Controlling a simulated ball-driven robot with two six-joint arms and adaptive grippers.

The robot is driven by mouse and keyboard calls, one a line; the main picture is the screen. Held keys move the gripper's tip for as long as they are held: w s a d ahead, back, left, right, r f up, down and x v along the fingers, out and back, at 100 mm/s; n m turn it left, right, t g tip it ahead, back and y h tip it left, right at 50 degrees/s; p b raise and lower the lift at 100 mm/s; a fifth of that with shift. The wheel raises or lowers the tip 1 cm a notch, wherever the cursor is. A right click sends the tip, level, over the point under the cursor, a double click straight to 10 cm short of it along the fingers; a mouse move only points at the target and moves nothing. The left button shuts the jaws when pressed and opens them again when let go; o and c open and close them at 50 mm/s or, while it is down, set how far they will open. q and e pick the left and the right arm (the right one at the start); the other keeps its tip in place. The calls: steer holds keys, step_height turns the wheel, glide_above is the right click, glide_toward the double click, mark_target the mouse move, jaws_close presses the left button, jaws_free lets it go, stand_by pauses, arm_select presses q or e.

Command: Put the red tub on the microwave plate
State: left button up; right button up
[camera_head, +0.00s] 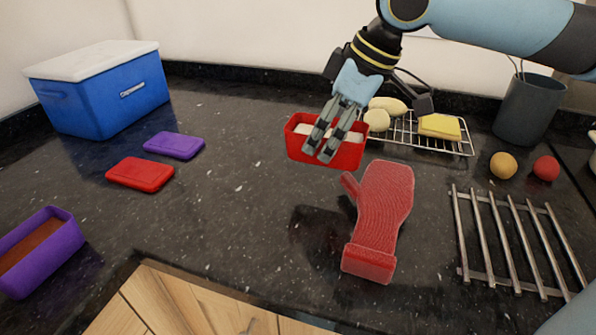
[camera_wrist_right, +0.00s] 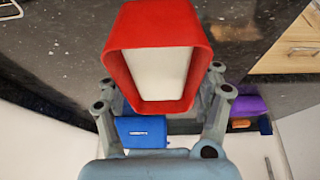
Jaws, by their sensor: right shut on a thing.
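The red tub (camera_head: 350,156) is in the head view near the middle, with something white inside. My right gripper (camera_head: 320,152) is shut on it, its fingers over the near wall. In the right wrist view the red tub (camera_wrist_right: 158,24) fills the upper middle, its opening towards the camera and pale white contents inside. The gripper's fingers (camera_wrist_right: 160,85) reach up on both sides of it. How far it is above the counter is hard to tell. I see no microwave plate in either view. My left gripper is not in view.
A red oven mitt (camera_head: 382,215) lies just in front of the tub. A wire rack (camera_head: 400,140) with food stands behind it, a metal bar rack (camera_head: 515,240) to the right. Red and purple lids (camera_head: 140,174) and a blue cooler (camera_head: 105,100) are left. Counter (camera_head: 230,200) between is clear.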

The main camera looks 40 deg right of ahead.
mark_target(294, 141)
steer(key=w+f, duration=0.1)
steer(key=w, duration=0.1)
steer(key=w+a+f, duration=0.1)
steer(key=w+f+b, duration=0.1)
steer(key=w, duration=0.1)
steer(key=shift+w+a+f, duration=0.1)
steer(key=shift+w+a, duration=0.25)
steer(key=shift+a, duration=0.05)
steer(key=shift+f, duration=2)
steer(key=shift+f, duration=0.1)
steer(key=o, duration=1.5)
